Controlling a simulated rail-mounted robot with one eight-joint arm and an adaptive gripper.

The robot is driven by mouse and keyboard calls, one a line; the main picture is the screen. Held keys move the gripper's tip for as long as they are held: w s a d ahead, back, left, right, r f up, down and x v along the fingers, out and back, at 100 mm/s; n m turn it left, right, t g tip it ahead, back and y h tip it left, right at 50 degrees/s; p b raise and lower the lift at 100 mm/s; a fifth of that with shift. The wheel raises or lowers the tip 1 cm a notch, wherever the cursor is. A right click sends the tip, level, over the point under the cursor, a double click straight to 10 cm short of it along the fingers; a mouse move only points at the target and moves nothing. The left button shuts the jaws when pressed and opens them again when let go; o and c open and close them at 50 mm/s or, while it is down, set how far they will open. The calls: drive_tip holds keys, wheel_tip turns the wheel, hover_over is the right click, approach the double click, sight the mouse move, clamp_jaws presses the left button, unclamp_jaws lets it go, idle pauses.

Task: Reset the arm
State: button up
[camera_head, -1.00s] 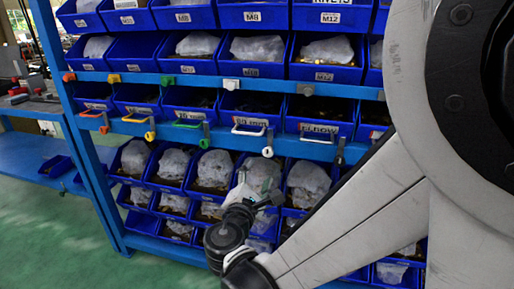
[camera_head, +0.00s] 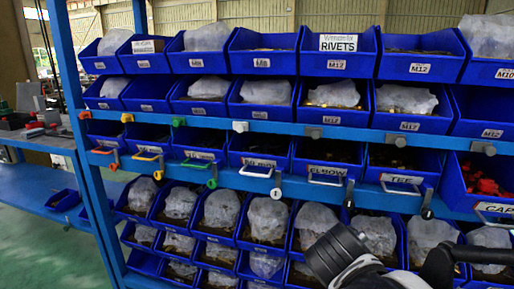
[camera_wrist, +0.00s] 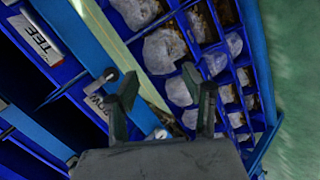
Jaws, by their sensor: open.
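My gripper (camera_wrist: 163,95) is open in the wrist view, with its two dark fingers apart and nothing visible between them. Beyond the fingers are the blue rack and bins of bagged parts, seen at a steep tilt. In the head view a dark ribbed part of my arm (camera_head: 338,255) is low at right of centre, in front of the lower bins. The gripper's fingers cannot be clearly made out there.
The blue rack holds rows of blue bins (camera_head: 263,50). Coloured handles, including a green one (camera_head: 200,160), and hanging levers line its rail (camera_head: 300,130). A blue workbench (camera_head: 30,190) stands at left. Green floor (camera_head: 40,250) is clear in front of it.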

drive_tip(key=s+m+g+y, duration=0.2)
drive_tip(key=s+m+y, duration=0.2)
drive_tip(key=s+m, duration=0.75)
wheel_tip(320, 180, up, 16)
drive_tip(key=s+n+p, duration=0.1)
drive_tip(key=p, duration=1.5)
drive_tip(key=shift+d+n, duration=0.35)
